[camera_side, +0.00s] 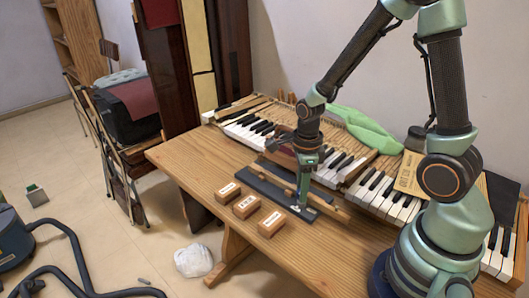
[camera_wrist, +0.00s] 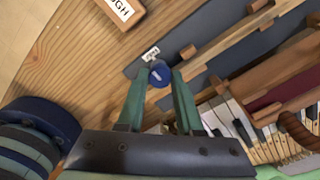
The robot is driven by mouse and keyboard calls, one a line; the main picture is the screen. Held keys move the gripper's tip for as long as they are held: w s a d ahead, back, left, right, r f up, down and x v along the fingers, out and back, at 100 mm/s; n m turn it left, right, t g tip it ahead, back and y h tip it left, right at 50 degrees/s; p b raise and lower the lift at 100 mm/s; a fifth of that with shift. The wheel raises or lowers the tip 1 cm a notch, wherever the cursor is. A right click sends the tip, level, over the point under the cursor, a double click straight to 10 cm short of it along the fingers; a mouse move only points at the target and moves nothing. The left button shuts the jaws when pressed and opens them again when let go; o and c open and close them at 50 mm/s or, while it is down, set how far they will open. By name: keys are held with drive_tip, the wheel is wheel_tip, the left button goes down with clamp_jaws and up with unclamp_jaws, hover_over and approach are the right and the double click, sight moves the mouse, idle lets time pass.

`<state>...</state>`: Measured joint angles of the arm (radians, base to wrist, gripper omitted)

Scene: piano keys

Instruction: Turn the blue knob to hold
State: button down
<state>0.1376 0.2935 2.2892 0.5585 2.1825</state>
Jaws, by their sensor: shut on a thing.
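The blue knob (camera_wrist: 160,74) sits between my two green fingers in the wrist view, at the near end of a dark board (camera_wrist: 215,58). A pale mark shows on its top. A small white label (camera_wrist: 151,54) stands just beyond it; its word is too small to read. My gripper (camera_wrist: 159,82) is shut on the knob, one finger on each side. In the side view my gripper (camera_side: 303,203) points down at the right end of the dark board (camera_side: 263,187), and the knob is hidden there by the fingers.
Three labelled wooden blocks (camera_side: 246,206) stand along the table's front edge, left of my gripper. A wooden rail (camera_side: 284,182) with pegs lies on the board. The wooden table (camera_side: 200,165) is clear at left.

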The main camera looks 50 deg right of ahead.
drive_tip(key=n, duration=0.8)
drive_tip(key=shift+n, duration=0.3)
drive_tip(key=n, duration=0.4)
drive_tip(key=shift+n, duration=0.3)
drive_tip(key=n, duration=0.4)
drive_tip(key=shift+n, duration=0.4)
drive_tip(key=c, duration=0.6)
unclamp_jaws()
drive_tip(key=shift+o, duration=0.2)
